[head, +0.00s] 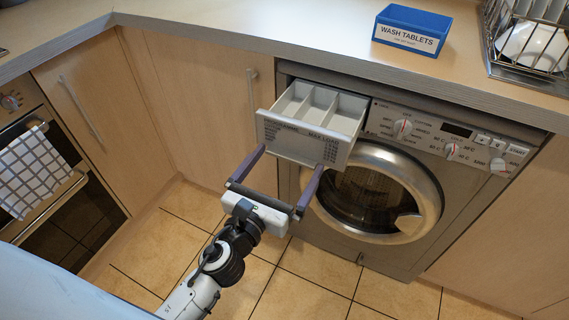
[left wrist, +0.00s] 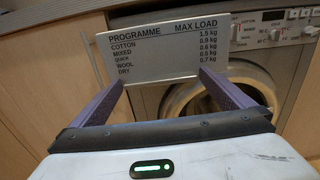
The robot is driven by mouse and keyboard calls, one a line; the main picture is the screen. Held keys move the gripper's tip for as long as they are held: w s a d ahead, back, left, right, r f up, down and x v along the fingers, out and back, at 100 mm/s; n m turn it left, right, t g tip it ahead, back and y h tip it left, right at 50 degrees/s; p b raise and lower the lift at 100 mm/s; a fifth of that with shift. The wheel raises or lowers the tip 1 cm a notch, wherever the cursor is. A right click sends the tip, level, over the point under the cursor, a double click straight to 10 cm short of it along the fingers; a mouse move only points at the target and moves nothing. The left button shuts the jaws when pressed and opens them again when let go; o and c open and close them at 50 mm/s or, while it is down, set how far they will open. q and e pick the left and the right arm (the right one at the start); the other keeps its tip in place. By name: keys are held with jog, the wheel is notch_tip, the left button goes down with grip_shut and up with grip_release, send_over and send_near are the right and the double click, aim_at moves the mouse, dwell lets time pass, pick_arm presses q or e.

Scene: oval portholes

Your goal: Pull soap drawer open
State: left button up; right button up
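The soap drawer (head: 312,119) of the washing machine (head: 385,185) is pulled out, with its compartments showing from above. Its front panel, with a programme and load label, also shows in the left wrist view (left wrist: 165,50). My left gripper (head: 290,158) is open, its two purple fingers spread wide just in front of the panel's lower part. It also shows in the left wrist view (left wrist: 163,85), with the panel beyond and between the fingers. I cannot tell whether the fingertips touch the panel. My right gripper is not in view.
A blue wash tablets box (head: 412,30) and a dish rack (head: 530,45) stand on the worktop (head: 260,28) above. An oven with a checked towel (head: 28,170) is at the left. The tiled floor (head: 320,280) below is clear.

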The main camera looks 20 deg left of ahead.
pick_arm(q)
jog(key=s+b, duration=0.3)
jog(key=s, duration=0.7)
jog(key=shift+a, duration=0.45)
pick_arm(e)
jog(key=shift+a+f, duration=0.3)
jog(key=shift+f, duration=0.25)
pick_arm(q)
jog(key=shift+s, duration=0.1)
